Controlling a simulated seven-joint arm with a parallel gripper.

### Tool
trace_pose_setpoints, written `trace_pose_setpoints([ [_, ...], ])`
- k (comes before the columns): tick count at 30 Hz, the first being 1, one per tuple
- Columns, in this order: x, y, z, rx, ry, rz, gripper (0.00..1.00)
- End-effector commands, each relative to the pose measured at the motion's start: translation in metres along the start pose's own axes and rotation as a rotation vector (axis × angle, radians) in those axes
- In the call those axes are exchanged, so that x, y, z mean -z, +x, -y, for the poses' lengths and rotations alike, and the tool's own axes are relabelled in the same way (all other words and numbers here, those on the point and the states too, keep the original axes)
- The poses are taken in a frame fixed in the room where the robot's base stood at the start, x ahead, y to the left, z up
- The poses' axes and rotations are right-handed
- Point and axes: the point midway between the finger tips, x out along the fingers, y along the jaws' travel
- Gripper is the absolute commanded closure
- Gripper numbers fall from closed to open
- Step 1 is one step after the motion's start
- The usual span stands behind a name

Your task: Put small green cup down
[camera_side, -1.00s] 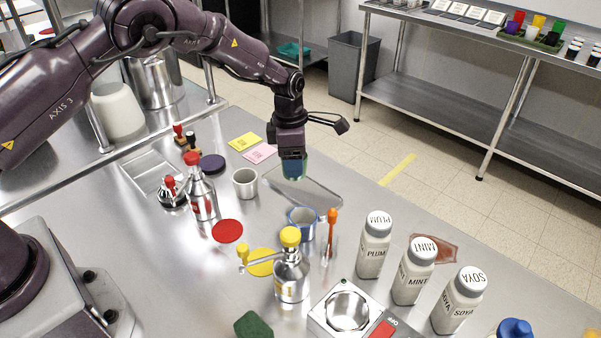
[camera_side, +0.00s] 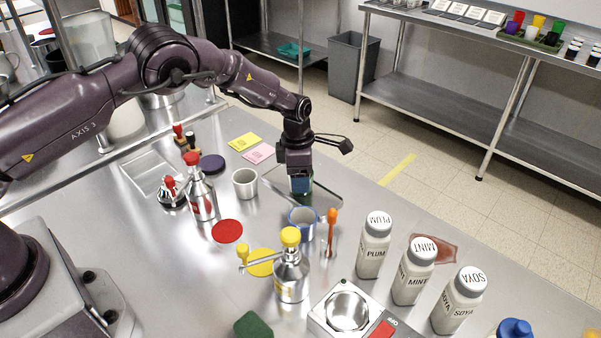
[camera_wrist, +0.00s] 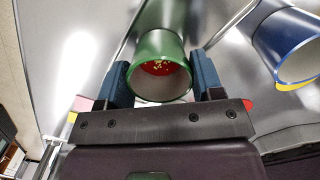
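The small green cup (camera_wrist: 161,45) is between my gripper's (camera_wrist: 161,78) two blue fingers in the wrist view, and they appear closed on its sides. Red contents with yellow bits show inside it. In the side view my gripper (camera_side: 300,178) points down and the cup (camera_side: 301,186) shows only as a small dark green patch beneath it. The cup is over or on a flat grey tray (camera_side: 326,204). I cannot tell whether its base touches the tray.
A blue-rimmed cup (camera_side: 302,222) stands close in front of the tray and also shows in the wrist view (camera_wrist: 287,45). A white cup (camera_side: 245,183) is to the left. An orange-topped stick (camera_side: 332,224) and the plum bottle (camera_side: 374,246) stand to the front right.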

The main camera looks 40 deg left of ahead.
Motion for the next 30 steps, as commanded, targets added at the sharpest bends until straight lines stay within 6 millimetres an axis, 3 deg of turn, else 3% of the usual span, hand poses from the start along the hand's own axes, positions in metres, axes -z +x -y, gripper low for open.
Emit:
trace_pose_setpoints([
  [1, 0.0, 0.0, 0.0, 0.0, 0.0, 0.0, 0.27],
  [3, 0.0, 0.0, 0.0, 0.0, 0.0, 0.0, 0.16],
  [14, -0.001, -0.008, 0.0, -0.001, 0.0, 0.001, 0.16],
  [30, -0.001, -0.109, 0.0, -0.002, 0.001, 0.002, 0.16],
])
